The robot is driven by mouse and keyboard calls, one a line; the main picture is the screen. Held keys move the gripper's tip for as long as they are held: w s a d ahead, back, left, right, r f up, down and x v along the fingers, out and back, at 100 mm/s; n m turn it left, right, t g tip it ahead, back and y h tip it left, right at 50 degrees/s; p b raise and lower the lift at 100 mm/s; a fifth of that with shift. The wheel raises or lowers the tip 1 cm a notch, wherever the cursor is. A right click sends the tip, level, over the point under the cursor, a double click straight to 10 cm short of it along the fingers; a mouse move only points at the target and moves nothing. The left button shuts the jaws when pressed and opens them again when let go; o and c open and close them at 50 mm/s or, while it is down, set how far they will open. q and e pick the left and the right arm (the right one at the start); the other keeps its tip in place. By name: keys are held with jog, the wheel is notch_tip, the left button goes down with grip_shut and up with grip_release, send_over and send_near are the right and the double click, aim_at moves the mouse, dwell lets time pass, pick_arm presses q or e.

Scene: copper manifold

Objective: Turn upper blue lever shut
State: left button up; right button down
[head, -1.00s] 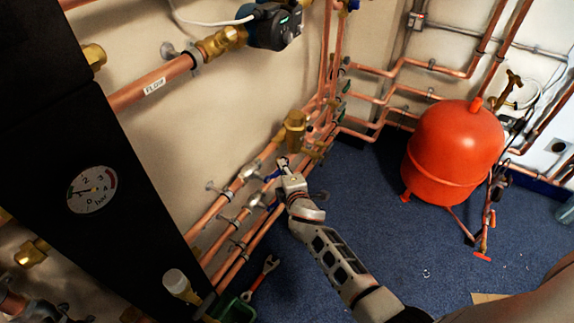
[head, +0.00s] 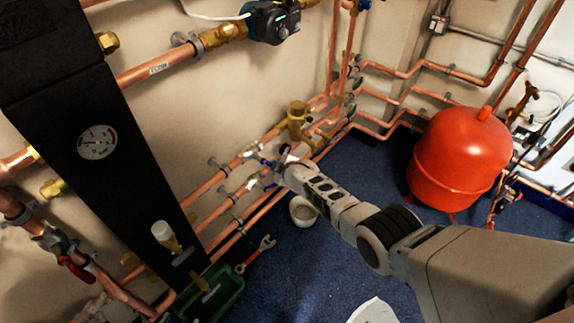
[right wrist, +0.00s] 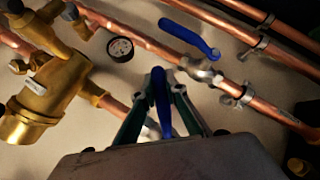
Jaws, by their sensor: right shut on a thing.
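Two blue levers sit on valves of the copper pipes along the left wall. The upper blue lever (head: 264,161) shows at my right gripper (head: 282,163) in the head view. In the right wrist view my right gripper (right wrist: 160,82) is shut, with a blue lever (right wrist: 161,102) between its fingers. It appears to be the upper one, on the pipe that runs to the brass body; its valve is hidden behind the gripper. The other blue lever (right wrist: 190,38) stands free on the neighbouring pipe's valve. My left gripper is out of view.
A brass fitting (head: 297,118) stands on the pipes just beyond the gripper. A red tank (head: 461,157) stands at right. A white bucket (head: 303,211), a red wrench (head: 256,253) and a green tray (head: 231,290) are on the floor. Blue floor is open between pipes and tank.

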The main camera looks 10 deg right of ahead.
jog(key=shift+s+a+f+m+g+y, duration=0.4)
jog(key=shift+a+f+m+g+y, duration=0.1)
jog(key=shift+f+g+y, duration=0.15)
jog(key=shift+s+a+f+m+g+y+b, duration=0.15)
jog(key=shift+s+a+m+g+y+b, duration=0.45)
jog(key=shift+a+g+y+b, duration=0.3)
jog(key=shift+s+a+f+m+g+y+b, duration=0.15)
jog(key=shift+s+a+m+g+y+b, duration=0.5)
jog(key=shift+y, duration=0.4)
jog(key=shift+a, duration=0.25)
jog(key=c, duration=2)
grip_release()
jog(key=shift+d+r, duration=0.1)
jog(key=shift+d, duration=0.05)
